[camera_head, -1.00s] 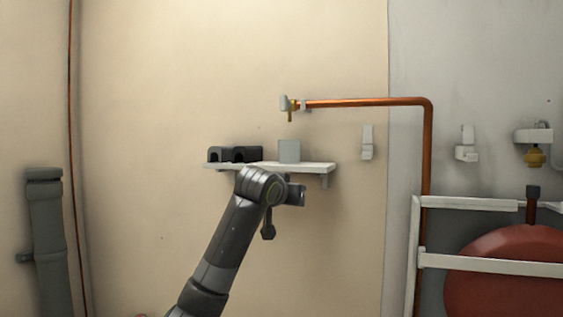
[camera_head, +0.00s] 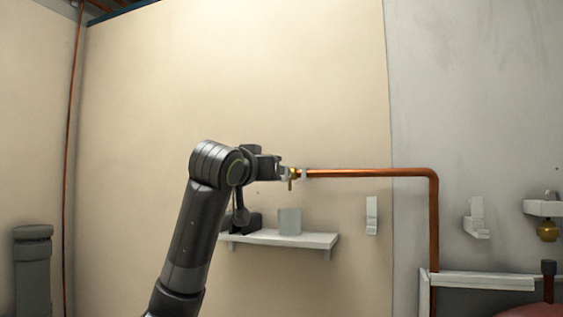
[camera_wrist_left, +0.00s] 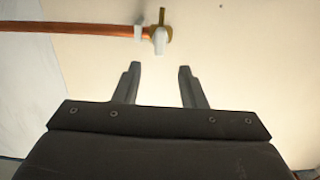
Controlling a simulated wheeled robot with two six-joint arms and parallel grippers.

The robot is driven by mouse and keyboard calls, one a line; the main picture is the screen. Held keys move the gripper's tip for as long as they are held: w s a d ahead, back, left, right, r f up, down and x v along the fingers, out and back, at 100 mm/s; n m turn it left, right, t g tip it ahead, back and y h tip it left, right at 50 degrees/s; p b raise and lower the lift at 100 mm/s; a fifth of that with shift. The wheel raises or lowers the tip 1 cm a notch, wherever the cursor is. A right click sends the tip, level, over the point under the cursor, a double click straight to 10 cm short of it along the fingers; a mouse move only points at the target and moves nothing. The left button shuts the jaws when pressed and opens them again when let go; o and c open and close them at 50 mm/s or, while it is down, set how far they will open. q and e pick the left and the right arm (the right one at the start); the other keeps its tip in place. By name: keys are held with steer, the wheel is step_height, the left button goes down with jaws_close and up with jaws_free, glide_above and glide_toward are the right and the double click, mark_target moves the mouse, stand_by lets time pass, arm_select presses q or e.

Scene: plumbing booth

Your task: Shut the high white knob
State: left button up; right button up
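The high white knob (camera_wrist_left: 160,42) sits on a small brass tap (camera_wrist_left: 162,18) at the end of a copper pipe. In the head view the brass tap (camera_head: 292,179) shows at the pipe's left end, and the knob is mostly hidden by or merged with my fingertips. My left gripper (camera_head: 279,172) is at the tap's height, just left of it. In the left wrist view my left gripper (camera_wrist_left: 158,66) is open and empty, its two fingers pointing at the knob. The knob is just beyond the fingertips, roughly between their lines. My right gripper is not in view.
Below the tap is a white shelf (camera_head: 285,240) with a grey cup (camera_head: 289,221) and black blocks (camera_head: 245,221), partly behind my arm. The copper pipe (camera_head: 370,173) runs right, then bends down. White wall brackets (camera_head: 372,215) are right of the shelf.

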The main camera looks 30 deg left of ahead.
arm_select(q)
steer(key=p+x, duration=0.4)
steer(key=x, duration=0.5)
steer(key=shift+p, duration=0.35)
steer(key=shift+w, duration=0.1)
steer(key=c, duration=0.8)
